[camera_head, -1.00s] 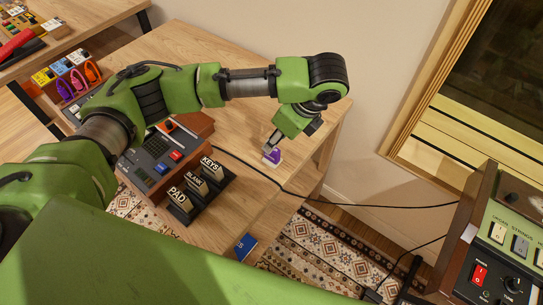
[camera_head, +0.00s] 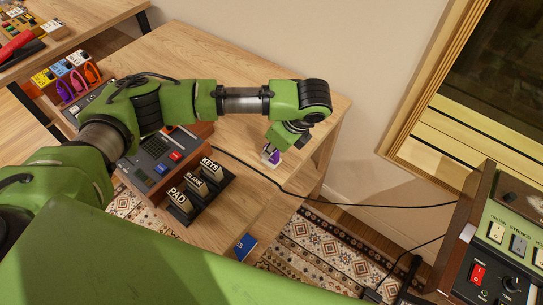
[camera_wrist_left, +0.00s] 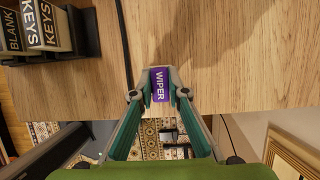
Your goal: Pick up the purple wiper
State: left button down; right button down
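The purple wiper (camera_head: 274,158) is a small block near the front edge of the wooden table, low at the tips of my left gripper (camera_head: 270,152). In the left wrist view, the purple wiper (camera_wrist_left: 160,85) shows its white "WIPER" label between the fingertips of my left gripper (camera_wrist_left: 160,78). The fingers are drawn inward and lie against both sides of it. No clear gap shows between the wiper and the tabletop. My right gripper is not in view.
The wooden table (camera_head: 205,45) has free room behind my left arm. Blocks labelled KEYS, BLANK and PAD stand in a black holder (camera_head: 203,203) left of the wiper. A black cable (camera_head: 245,166) crosses the table. A green amp (camera_head: 513,245) stands at right.

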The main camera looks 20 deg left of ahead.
pick_arm(q)
jog(key=shift+r, duration=0.1)
jog(key=shift+r, duration=0.25)
notch_tip(320, 180, up, 2)
jog(key=shift+r, duration=0.1)
jog(key=s+d+r+p, duration=0.2)
jog(key=s+d+r, duration=0.5)
jog(key=s+r, duration=0.3)
jog(key=shift+s, duration=1.1)
jog(key=shift+r, duration=0.1)
